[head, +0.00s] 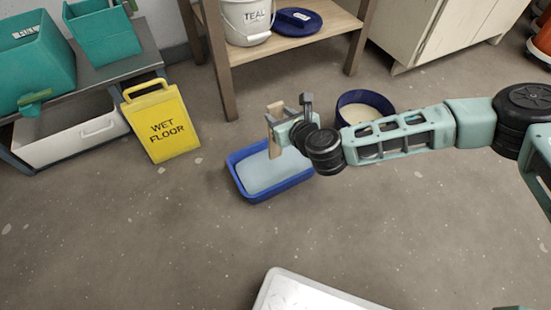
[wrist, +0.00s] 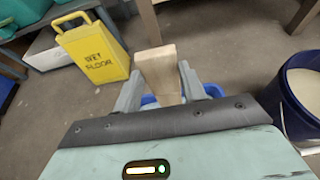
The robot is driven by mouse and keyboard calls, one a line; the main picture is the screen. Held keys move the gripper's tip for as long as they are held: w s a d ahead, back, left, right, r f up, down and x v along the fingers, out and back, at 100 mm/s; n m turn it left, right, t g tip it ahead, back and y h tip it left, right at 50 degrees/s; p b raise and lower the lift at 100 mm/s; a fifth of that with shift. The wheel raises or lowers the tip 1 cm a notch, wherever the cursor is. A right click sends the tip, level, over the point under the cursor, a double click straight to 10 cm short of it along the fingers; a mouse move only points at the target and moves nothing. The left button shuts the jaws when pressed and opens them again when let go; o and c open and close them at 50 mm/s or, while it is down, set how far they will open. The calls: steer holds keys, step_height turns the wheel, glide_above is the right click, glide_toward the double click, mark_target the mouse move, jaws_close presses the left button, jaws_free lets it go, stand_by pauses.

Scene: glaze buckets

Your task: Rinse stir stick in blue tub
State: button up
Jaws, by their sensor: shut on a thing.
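A blue tub (head: 243,187) with pale, cloudy liquid in it stands on the floor in the middle of the head view. My gripper (head: 277,125) is above the tub and shut on a flat wooden stir stick (head: 276,110). In the wrist view the stick (wrist: 159,72) stands up between the two grey fingers of my gripper (wrist: 160,88). Parts of the blue tub (wrist: 150,100) show behind the fingers. The stick's lower end is hard to make out against the tub, and I cannot tell whether it touches the liquid.
A dark blue bucket (head: 366,97) of cream-coloured liquid stands close behind my arm. A yellow wet floor sign (head: 163,125) stands left of the tub. The front floor is mostly clear.

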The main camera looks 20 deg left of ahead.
steer(key=shift+r, duration=0.1)
stand_by(0.3)
step_height(320, 180, up, 5)
steer(key=p, duration=0.4)
steer(key=shift+d, duration=0.1)
